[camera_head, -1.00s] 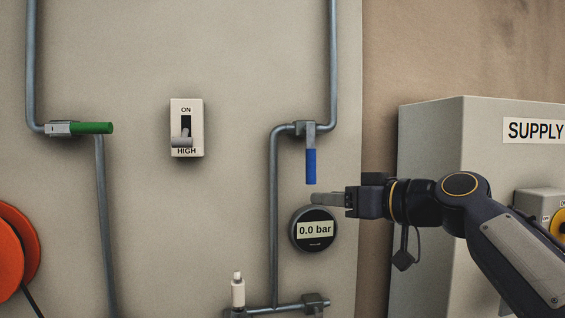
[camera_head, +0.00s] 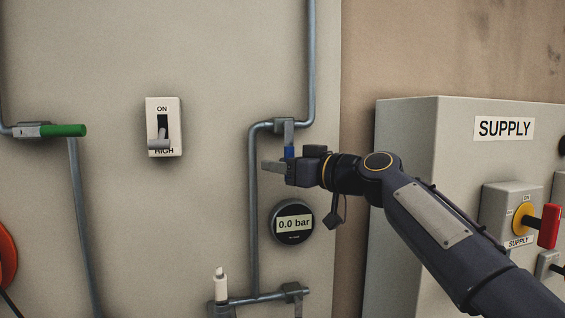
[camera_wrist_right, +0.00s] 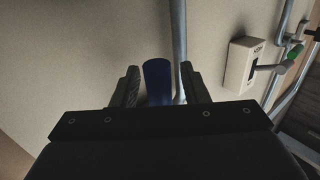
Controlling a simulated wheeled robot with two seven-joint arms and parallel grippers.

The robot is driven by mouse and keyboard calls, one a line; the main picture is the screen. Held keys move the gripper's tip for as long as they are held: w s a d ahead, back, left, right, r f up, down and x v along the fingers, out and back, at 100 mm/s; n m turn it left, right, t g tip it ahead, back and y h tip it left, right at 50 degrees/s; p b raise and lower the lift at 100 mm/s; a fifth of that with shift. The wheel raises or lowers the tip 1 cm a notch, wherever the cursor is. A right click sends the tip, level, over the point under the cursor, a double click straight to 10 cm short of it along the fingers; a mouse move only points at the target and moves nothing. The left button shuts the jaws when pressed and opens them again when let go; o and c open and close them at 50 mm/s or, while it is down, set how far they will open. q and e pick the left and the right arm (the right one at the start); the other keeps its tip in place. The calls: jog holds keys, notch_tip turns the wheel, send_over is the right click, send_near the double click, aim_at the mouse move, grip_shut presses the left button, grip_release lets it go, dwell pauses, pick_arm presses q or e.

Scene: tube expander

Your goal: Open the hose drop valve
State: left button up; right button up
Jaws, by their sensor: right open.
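A valve with a blue lever handle (camera_head: 289,152) sits on the right-hand grey pipe, and its handle hangs straight down. My right gripper (camera_head: 272,167) is at the handle and hides its lower part. In the right wrist view the blue handle (camera_wrist_right: 158,80) stands between the two open fingers (camera_wrist_right: 159,88), with gaps on both sides. Another valve with a green lever handle (camera_head: 63,130) is on the left-hand pipe, its handle pointing right. No label shows which one is the hose drop valve. My left gripper is out of view.
A gauge (camera_head: 293,222) reading 0.0 bar is just below my right gripper. A switch box (camera_head: 163,127) marked ON and HIGH is to the left. A SUPPLY cabinet (camera_head: 425,130) stands at right behind my arm. An orange disc (camera_head: 7,258) shows at lower left.

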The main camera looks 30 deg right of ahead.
grip_shut()
